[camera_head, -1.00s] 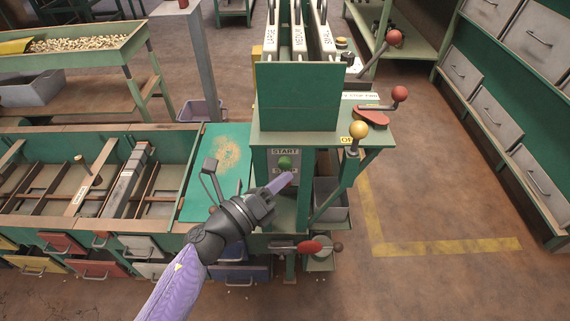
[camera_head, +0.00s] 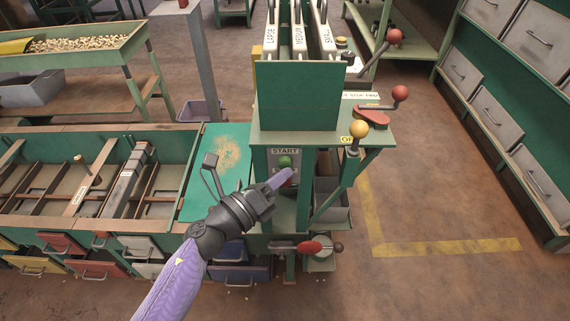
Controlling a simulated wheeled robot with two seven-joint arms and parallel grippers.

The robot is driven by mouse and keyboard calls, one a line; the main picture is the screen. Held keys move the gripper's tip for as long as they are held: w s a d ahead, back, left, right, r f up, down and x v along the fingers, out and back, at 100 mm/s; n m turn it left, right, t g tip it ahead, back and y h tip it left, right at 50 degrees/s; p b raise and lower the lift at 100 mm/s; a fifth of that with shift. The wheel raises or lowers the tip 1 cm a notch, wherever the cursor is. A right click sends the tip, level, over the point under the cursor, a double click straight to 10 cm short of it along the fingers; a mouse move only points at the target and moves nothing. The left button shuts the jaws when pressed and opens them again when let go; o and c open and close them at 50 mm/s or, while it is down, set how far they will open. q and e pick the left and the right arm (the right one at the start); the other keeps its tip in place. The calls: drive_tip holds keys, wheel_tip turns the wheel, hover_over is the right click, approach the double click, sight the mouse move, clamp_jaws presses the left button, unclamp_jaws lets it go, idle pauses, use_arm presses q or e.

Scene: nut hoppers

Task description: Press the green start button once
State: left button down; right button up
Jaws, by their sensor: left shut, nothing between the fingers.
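The green start button (camera_head: 285,161) sits on a grey panel under the label "START" on the front of the green machine (camera_head: 296,96). Below it a red button shows partly, with its label mostly covered by my gripper. My left gripper (camera_head: 284,178) is shut and empty, its purple fingertips just below the green button in the picture. I see no contact with the green button, and the depth gap is hard to judge. My right gripper is not in view.
Levers with red (camera_head: 400,93) and yellow (camera_head: 359,130) knobs stick out right of the panel. A red-handled lever (camera_head: 309,247) is below. A sorting bench with compartments (camera_head: 100,130) stands left. Floor at the right (camera_head: 440,190) is open, with yellow tape.

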use_arm(q)
drive_tip(key=shift+w, duration=0.3)
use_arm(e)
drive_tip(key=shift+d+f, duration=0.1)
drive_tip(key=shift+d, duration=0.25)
use_arm(q)
drive_tip(key=shift+w, duration=0.2)
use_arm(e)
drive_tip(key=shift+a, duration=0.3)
use_arm(q)
drive_tip(key=shift+s, duration=0.9)
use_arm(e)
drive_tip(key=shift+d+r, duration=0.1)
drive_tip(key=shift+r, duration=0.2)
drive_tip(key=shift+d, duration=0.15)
